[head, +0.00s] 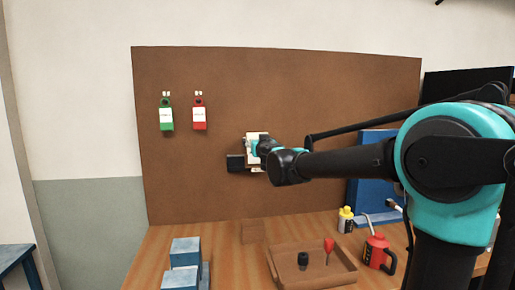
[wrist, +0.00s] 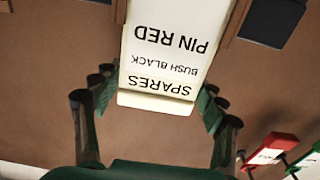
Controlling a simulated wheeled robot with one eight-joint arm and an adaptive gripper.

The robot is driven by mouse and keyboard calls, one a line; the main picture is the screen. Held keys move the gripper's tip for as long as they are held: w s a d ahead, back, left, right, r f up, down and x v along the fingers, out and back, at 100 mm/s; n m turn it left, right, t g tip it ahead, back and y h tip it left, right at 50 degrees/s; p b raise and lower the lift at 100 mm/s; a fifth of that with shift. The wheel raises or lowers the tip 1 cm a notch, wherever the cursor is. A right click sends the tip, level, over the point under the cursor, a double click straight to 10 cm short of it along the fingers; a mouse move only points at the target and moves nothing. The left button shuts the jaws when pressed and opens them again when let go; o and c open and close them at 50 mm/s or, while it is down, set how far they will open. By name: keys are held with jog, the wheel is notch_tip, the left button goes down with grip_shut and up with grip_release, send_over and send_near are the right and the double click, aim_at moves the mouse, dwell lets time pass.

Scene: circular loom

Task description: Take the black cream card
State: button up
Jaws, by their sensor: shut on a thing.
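A cream card (wrist: 165,60) with black print fills the upper middle of the wrist view. Its text reads upside down: SPARES, BUSH BLACK, PIN RED. My gripper (wrist: 158,97) is shut on the card, with a finger at each side edge near its printed end. In the head view my gripper (head: 262,149) is in front of the brown board, and a pale part of the card (head: 250,157) shows beside it. The card's other end runs out of the wrist view, and I cannot tell whether it touches the board.
A dark block (head: 235,162) is on the brown board (head: 200,80), beside the gripper. A green tag (head: 166,117) and a red tag (head: 199,117) hang at upper left. Below, the bench holds a wooden tray (head: 290,279), blue blocks (head: 185,252) and a red can (head: 377,250).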

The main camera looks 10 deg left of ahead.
jog(key=shift+r, duration=0.15)
jog(key=shift+r, duration=3.25)
